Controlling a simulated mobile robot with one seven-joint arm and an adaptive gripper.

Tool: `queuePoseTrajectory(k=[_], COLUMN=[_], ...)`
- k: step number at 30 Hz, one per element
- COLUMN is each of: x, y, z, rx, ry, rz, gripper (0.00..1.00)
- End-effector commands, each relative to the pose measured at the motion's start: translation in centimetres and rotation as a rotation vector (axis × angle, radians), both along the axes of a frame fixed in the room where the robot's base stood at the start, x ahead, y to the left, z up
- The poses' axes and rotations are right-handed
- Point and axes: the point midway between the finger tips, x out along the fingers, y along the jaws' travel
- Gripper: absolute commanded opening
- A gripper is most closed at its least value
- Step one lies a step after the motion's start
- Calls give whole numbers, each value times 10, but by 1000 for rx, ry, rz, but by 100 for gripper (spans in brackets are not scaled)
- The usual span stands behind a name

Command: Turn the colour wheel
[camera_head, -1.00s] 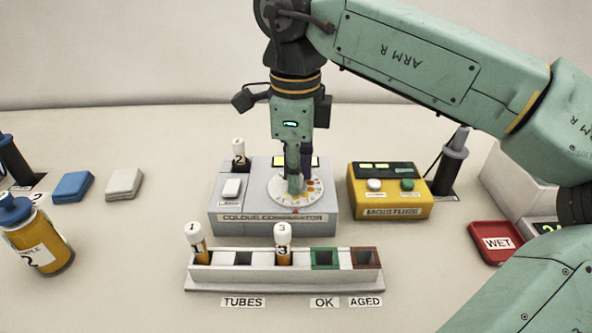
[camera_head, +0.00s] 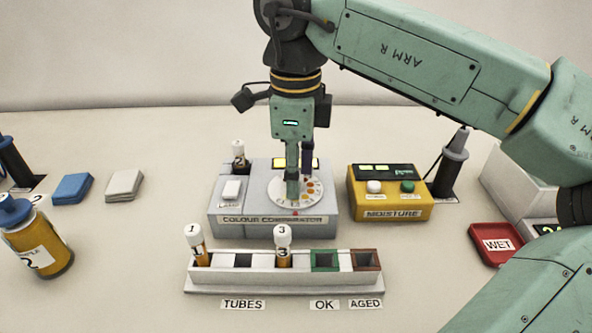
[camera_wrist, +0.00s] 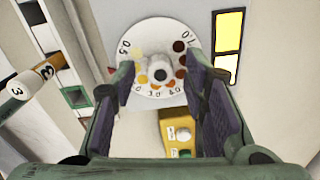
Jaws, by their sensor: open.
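The colour wheel (camera_head: 310,189) is a white disc with coloured dots on top of the grey colour comparator (camera_head: 262,216). I cannot tell how far above the disc the fingertips are. Tube 2 (camera_head: 239,158) stands in the back left of the comparator.
A tube rack (camera_head: 215,275) with tubes 1 (camera_head: 194,240) and 3 (camera_head: 283,245) stands in front. The yellow moisture meter (camera_head: 388,205) is close on the right, with a red WET tray (camera_head: 495,243) beyond. A sample bottle (camera_head: 38,245) stands at far left.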

Motion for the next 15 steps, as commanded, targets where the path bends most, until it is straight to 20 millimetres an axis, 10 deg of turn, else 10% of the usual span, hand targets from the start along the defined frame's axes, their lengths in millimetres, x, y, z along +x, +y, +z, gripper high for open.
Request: queuePoseTrajectory(k=[15], x=[-2], y=[1], z=[96], rx=[1], ry=[-2], rz=[1], gripper=[40])
